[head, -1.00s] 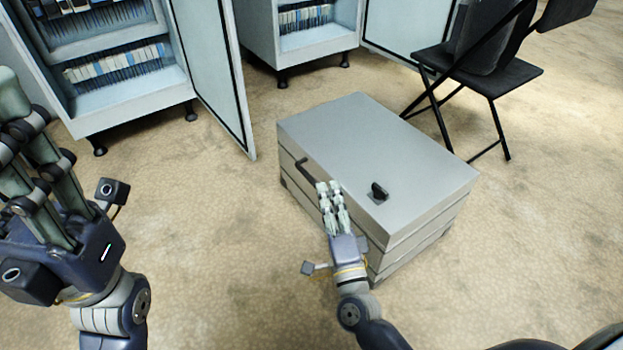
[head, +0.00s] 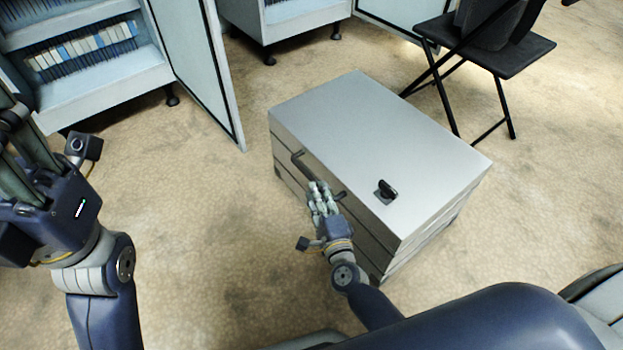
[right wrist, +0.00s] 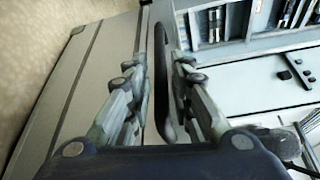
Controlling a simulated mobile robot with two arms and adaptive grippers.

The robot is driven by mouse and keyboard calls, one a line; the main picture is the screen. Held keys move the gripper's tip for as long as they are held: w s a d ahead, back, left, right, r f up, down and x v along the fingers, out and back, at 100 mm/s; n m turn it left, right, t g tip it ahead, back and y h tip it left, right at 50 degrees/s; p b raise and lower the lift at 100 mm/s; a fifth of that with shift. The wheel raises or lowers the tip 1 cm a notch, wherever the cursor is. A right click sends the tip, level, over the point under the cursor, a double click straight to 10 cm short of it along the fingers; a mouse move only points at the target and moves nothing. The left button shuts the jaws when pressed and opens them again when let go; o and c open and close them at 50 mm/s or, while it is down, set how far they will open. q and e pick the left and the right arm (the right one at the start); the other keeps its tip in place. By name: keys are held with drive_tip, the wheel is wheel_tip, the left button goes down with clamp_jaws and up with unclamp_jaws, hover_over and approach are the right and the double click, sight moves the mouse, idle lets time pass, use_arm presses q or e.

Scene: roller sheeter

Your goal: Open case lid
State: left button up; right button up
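The grey case (head: 365,135) stands on the floor in the head view, its lid flat and closed. A small black latch (head: 386,189) sits on its top near the right end. A dark bar handle (head: 298,160) runs along its front side, its middle hidden by my right gripper (head: 318,186). In the right wrist view the handle (right wrist: 161,85) lies between the fingers of my right gripper (right wrist: 160,60), which are apart, with gaps showing on both sides. My left gripper (head: 25,150) is at the left edge, partly cut off, away from the case.
An open cabinet (head: 110,90) with rows of files stands at the back left, its door (head: 205,75) swung out. A second cabinet (head: 300,20) is behind the case. A black folding chair (head: 500,55) stands at the back right. The floor left of the case is clear.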

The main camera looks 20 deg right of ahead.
sight(312, 177)
drive_tip(key=w, duration=0.3)
drive_tip(key=w+b, duration=0.1)
drive_tip(key=w, duration=0.2)
drive_tip(key=shift+d+f, duration=0.1)
drive_tip(key=shift+f, duration=0.1)
clamp_jaws()
